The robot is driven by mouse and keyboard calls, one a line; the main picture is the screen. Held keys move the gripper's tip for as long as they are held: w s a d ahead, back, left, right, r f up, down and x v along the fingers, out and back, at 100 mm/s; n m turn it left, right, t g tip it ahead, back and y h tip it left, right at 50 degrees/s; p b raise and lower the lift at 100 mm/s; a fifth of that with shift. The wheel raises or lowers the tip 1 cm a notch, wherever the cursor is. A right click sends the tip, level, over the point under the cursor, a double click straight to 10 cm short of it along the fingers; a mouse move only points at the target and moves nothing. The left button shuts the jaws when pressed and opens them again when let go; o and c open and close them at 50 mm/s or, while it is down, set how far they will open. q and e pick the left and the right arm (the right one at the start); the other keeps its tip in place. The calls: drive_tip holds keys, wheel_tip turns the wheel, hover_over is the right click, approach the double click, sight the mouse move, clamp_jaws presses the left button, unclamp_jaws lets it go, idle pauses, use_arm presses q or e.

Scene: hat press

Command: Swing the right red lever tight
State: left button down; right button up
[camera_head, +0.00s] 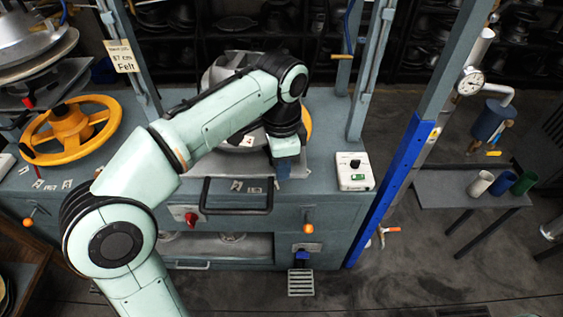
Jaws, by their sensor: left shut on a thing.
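My left arm reaches from the bottom left across the bench to the press in the middle. My left gripper (284,168) points down in front of the metal press head (225,72), over the bench top. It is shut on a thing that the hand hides. The right red lever does not show clearly; my arm and hand cover that part of the press. My right gripper is not in view.
A white control box (354,171) stands on the bench to the right. A dark bar handle (236,210) and a red knob (190,218) are on the bench front. A blue-grey post (400,175) rises at the right. A side table with cups (480,184) stands beyond it.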

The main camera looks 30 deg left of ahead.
use_arm(q)
drive_tip(key=c, duration=1)
unclamp_jaws()
wheel_tip(320, 180, up, 13)
drive_tip(key=p, duration=0.2)
drive_tip(key=shift+r+p, duration=0.2)
drive_tip(key=shift+p, duration=0.1)
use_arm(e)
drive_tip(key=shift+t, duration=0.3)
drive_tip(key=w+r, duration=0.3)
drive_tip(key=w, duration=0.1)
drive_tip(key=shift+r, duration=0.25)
use_arm(q)
drive_tip(key=shift+s, duration=0.1)
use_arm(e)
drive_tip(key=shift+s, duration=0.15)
